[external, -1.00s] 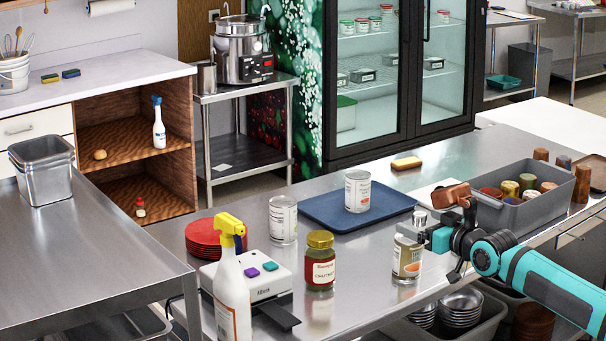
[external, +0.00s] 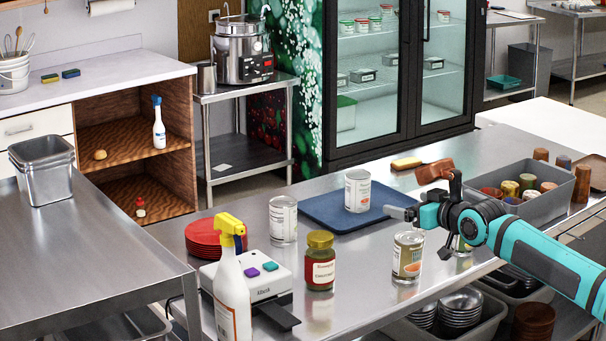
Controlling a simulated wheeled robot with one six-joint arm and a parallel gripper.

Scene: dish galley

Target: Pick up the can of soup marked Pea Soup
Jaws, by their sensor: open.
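Three cans with pale labels stand upright on the steel counter: one at the left (external: 283,221), one on the blue tray (external: 357,192), and one in front (external: 408,258) with an orange picture on its label. The writing is too small to read, so I cannot tell which is Pea Soup. My gripper (external: 402,213) is open and empty. In the picture it shows above the front can and right of the can on the tray, touching neither as far as I can see.
A jar with a gold lid (external: 320,262), a spray bottle (external: 232,285), a white device (external: 262,275) and red plates (external: 205,238) are at the left. A grey bin (external: 535,208) holds several cups at the right. Something yellowish is partly hidden behind my arm.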

